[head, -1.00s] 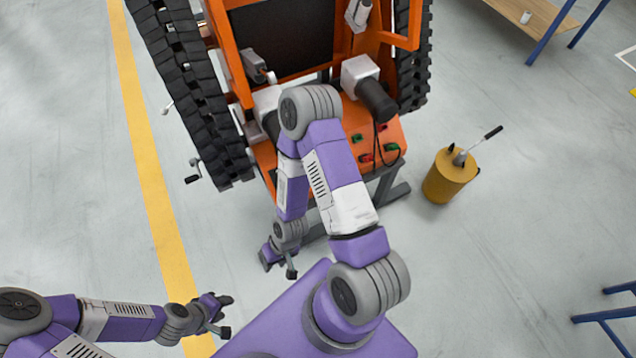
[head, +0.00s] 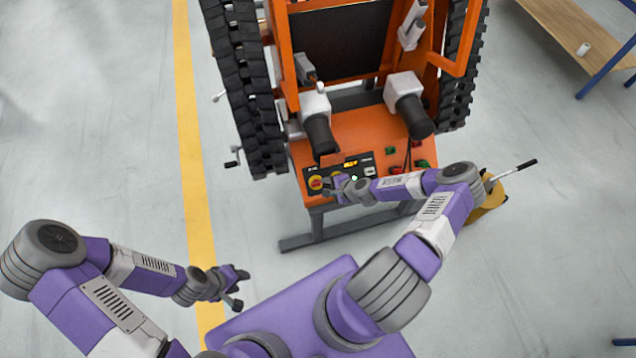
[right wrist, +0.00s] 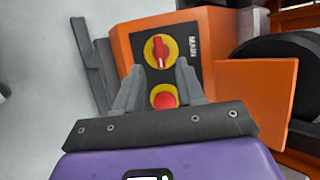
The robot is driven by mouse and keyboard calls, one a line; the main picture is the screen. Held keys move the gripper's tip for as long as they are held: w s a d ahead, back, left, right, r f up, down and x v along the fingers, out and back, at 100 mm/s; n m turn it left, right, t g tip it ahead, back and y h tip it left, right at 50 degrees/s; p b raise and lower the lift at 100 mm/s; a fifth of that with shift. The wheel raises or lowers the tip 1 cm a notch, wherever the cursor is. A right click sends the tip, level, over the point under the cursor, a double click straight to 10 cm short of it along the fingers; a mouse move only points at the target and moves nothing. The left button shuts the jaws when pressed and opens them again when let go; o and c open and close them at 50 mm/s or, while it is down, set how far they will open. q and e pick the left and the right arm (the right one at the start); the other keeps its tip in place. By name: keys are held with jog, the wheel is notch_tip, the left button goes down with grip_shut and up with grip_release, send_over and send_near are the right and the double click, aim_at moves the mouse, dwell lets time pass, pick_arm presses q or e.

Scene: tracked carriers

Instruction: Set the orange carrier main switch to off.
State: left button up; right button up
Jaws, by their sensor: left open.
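The orange carrier (head: 352,127) stands ahead with a dark control panel on its front. The main switch (head: 316,183) is a red handle on a yellow round plate; in the right wrist view the switch (right wrist: 159,51) sits beside the "MAIN" label, its handle lying parallel to the lettering. My right gripper (right wrist: 160,66) is open, its fingertips just short of the switch plate in the picture; contact cannot be told. In the head view the right gripper (head: 332,187) is at the panel. My left gripper (head: 238,288) is open and empty, low at left, away from the carrier.
A red button on yellow (right wrist: 163,98) lies between my right fingers in the wrist view. Black-and-white cylinders (head: 320,133) overhang the panel. A yellow bucket-like container (head: 487,208) stands at right, partly behind my right arm. The floor at left is clear.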

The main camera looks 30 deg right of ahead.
aim_at(318, 184)
jog(key=b+x, duration=0.1)
jog(key=x, duration=0.6)
jog(key=shift+f, duration=0.15)
grip_shut()
